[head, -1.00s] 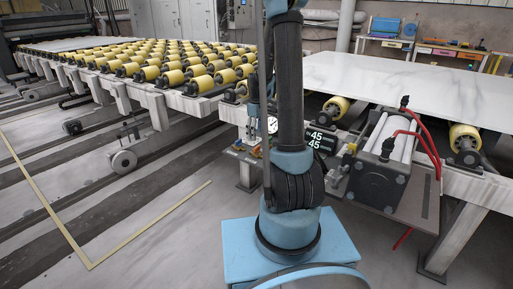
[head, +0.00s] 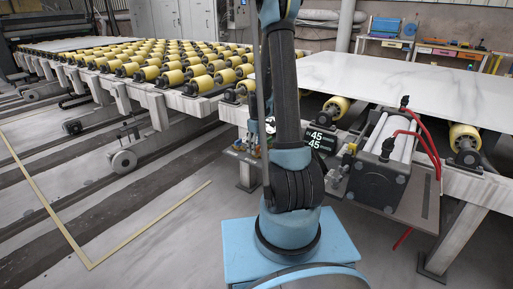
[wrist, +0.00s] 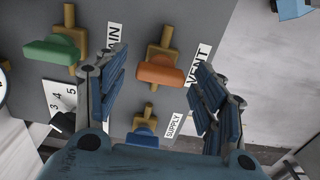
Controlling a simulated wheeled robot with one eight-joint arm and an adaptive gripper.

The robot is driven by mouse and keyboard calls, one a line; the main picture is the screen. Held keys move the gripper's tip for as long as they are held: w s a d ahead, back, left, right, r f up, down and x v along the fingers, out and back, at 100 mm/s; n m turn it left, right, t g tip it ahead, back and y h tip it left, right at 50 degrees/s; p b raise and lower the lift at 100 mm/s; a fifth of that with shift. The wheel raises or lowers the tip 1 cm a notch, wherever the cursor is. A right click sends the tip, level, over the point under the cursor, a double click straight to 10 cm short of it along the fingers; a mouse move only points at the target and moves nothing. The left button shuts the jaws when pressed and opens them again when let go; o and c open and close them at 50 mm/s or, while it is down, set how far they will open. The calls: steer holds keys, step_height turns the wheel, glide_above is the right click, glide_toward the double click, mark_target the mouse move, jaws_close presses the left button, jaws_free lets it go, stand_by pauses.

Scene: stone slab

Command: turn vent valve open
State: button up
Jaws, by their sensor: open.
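The vent valve has an orange handle (wrist: 161,75) on a brass stem, with a VENT label (wrist: 197,66) to its right on a grey panel. The handle lies roughly crosswise in the wrist view. My gripper (wrist: 162,68) is open, with its blue-padded fingers on either side of the orange handle; I see no clear contact. In the head view my arm hides the gripper and most of the valves.
A green-handled valve (wrist: 50,51) sits left of my left finger, beside a label ending in AIN. A blue-handled valve (wrist: 143,138) marked SUPPLY is below the orange one. In the head view, a roller conveyor (head: 160,73) and a pale slab (head: 400,78) stand behind.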

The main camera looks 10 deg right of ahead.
steer(key=c, duration=1.1)
steer(key=shift+o, duration=0.2)
steer(key=shift+m, duration=0.3)
steer(key=m, duration=0.3)
steer(key=shift+m, duration=0.4)
steer(key=m, duration=0.4)
steer(key=shift+m, duration=0.3)
steer(key=m, duration=0.4)
steer(key=shift+w+m, duration=0.1)
steer(key=shift+m, duration=2.3)
